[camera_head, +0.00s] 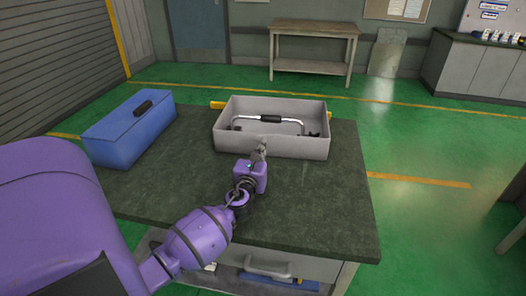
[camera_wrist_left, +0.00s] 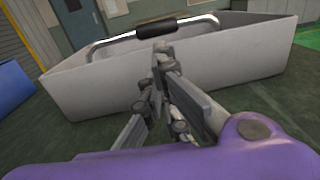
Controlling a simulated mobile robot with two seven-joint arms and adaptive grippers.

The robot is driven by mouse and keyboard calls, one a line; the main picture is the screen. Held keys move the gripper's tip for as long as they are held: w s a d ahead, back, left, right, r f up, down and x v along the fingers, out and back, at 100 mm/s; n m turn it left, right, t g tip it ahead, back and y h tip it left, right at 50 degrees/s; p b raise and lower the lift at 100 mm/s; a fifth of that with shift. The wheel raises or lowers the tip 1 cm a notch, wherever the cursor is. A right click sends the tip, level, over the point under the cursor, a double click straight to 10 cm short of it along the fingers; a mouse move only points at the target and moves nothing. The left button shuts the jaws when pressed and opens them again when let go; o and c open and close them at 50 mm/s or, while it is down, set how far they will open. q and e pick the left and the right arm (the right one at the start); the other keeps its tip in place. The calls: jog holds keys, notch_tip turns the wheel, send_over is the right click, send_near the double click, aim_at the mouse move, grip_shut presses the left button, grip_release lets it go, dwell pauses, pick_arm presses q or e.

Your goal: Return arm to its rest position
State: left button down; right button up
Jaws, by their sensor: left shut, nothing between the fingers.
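My left arm comes in from the left in the head view, and its gripper (camera_head: 260,150) is at the near wall of the grey open box (camera_head: 285,145). The gripper is shut and empty. In the left wrist view the shut fingers (camera_wrist_left: 160,55) point at the box (camera_wrist_left: 225,58), in front of its near wall. I cannot tell whether they touch it. A curved metal bar with a black grip (camera_head: 270,118) lies inside the box; the bar also shows in the left wrist view (camera_wrist_left: 155,29), beyond the fingertips. My right gripper is not in view.
The box stands on a dark green-topped table (camera_head: 320,205). A blue case with a black handle (camera_head: 130,128) stands at the table's left. The right part of the tabletop is clear. A wooden bench (camera_head: 313,30) and grey cabinets (camera_head: 480,70) stand farther back.

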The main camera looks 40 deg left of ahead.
pick_arm(q)
jog(key=v, duration=0.9)
jog(key=shift+s, duration=0.25)
jog(key=shift+s+d, duration=0.2)
jog(key=shift+s, duration=0.05)
